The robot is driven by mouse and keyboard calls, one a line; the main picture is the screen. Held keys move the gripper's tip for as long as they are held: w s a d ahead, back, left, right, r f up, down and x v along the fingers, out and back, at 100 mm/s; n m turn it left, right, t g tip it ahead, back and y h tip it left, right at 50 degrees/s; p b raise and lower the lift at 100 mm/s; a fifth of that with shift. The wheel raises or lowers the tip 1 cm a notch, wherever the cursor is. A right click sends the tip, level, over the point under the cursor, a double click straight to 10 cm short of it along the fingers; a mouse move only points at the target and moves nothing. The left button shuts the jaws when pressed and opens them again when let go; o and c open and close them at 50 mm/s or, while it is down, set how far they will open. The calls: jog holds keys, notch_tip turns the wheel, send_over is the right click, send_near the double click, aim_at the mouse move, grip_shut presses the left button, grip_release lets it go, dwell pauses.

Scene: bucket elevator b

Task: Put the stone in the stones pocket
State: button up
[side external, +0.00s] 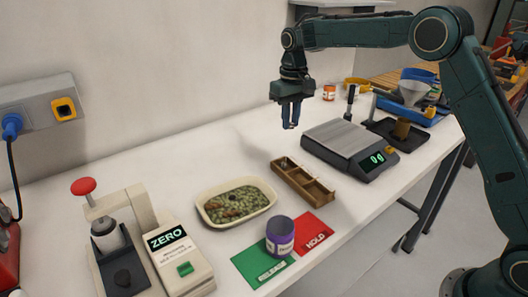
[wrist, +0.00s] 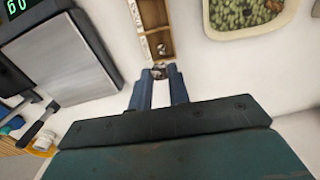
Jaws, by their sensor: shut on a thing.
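My gripper (side external: 290,124) hangs in the air above the white bench, behind the wooden tray. Its blue fingers also show in the wrist view (wrist: 160,76), shut on a small grey-brown lump, the stone (wrist: 158,72), at their tips. The stone is too small to make out in the side view. The wooden pocket tray (side external: 303,183) has several compartments in a row and lies below and in front of my gripper. It shows beyond the fingertips in the wrist view (wrist: 141,18). A small shiny item (wrist: 162,49) sits in its near pocket. The pocket labels are not readable.
A cream dish (side external: 203,214) of green pellets with brown bits lies left of the tray. A scale (side external: 345,146) stands to the right. A ZERO device (side external: 175,262) stands front left.

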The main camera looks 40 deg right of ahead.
jog(key=shift+f, duration=7.15)
jog(key=shift+f, duration=0.15)
jog(key=o, duration=0.4)
notch_tip(320, 180, up, 12)
jog(key=shift+f, duration=0.25)
jog(key=shift+r, duration=0.4)
